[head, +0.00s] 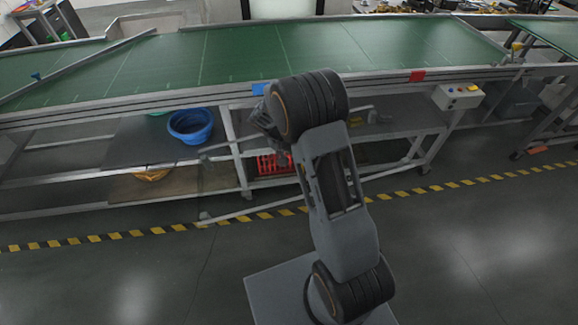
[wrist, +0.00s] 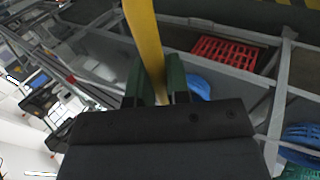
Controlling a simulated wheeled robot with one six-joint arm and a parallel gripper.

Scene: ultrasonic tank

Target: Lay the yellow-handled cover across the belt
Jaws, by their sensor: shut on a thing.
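The green belt (head: 250,55) runs across the upper part of the head view, and its visible surface is bare. A yellow bar (wrist: 143,35), which looks like the cover's handle, runs from the top edge of the wrist view down between the green fingers of my gripper (wrist: 157,82). My gripper is shut on this bar. The rest of the cover cannot be made out in either view. In the head view my arm stands in front of the belt's near edge and hides most of my gripper.
Below the belt are a blue tub (head: 190,126) and a red crate (head: 273,163), which also shows in the wrist view (wrist: 222,55). A control box (head: 458,96) with buttons sits on the belt frame at the right. The floor in front is clear, with a yellow-black stripe (head: 150,233).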

